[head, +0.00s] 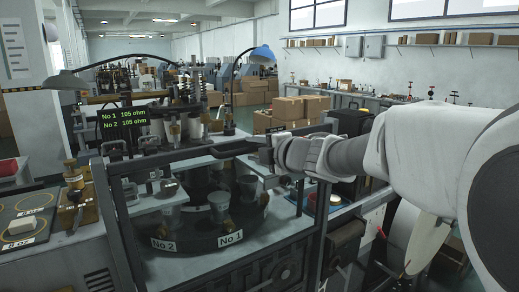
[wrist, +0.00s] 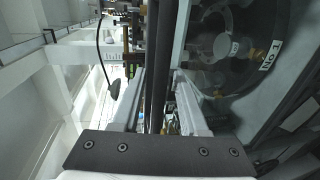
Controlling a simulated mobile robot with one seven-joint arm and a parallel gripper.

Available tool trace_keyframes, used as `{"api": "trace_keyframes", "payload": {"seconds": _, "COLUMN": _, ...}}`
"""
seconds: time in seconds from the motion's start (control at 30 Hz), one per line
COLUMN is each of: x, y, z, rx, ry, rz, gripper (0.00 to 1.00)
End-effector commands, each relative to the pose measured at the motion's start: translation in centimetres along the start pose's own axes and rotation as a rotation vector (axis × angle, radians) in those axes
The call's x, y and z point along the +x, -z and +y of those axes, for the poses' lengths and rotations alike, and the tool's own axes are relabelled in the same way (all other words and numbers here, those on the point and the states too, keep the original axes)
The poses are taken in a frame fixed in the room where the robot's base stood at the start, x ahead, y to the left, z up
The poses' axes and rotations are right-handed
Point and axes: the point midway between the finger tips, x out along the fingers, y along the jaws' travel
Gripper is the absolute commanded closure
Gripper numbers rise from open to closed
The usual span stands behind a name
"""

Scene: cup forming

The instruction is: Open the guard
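The guard (head: 108,205) is a dark-framed cover with clear panels over the round turntable, and it looks lowered. A dark curved bar (head: 236,148), seemingly its handle, runs along its upper front toward my gripper (head: 268,157). In the wrist view a long dark bar (wrist: 158,55) passes between the two pale fingers of my gripper (wrist: 160,78). Narrow gaps show on both sides of the bar, so the fingers look open around it rather than clamped. The exact contact is hidden by the wrist in the head view.
Cups stand on the dark turntable (head: 200,238), with labels No 1 and No 2. A green-lettered display (head: 123,117) stands behind. Cardboard boxes (head: 300,108) are stacked beyond.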

Motion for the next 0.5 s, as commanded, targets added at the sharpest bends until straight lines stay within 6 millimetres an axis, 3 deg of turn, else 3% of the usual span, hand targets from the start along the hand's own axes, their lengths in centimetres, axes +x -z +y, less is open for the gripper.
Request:
{"api": "trace_keyframes", "payload": {"seconds": 0.03, "x": -0.01, "y": 0.00, "z": 0.00, "rx": 0.000, "ry": 0.000, "rz": 0.000, "gripper": 0.68}}
{"api": "trace_keyframes", "payload": {"seconds": 0.2, "x": -0.02, "y": 0.01, "z": 0.00, "rx": 0.000, "ry": 0.000, "rz": 0.000, "gripper": 0.99}}
{"api": "trace_keyframes", "payload": {"seconds": 0.5, "x": -0.03, "y": 0.00, "z": 0.00, "rx": 0.000, "ry": 0.000, "rz": 0.000, "gripper": 1.00}}
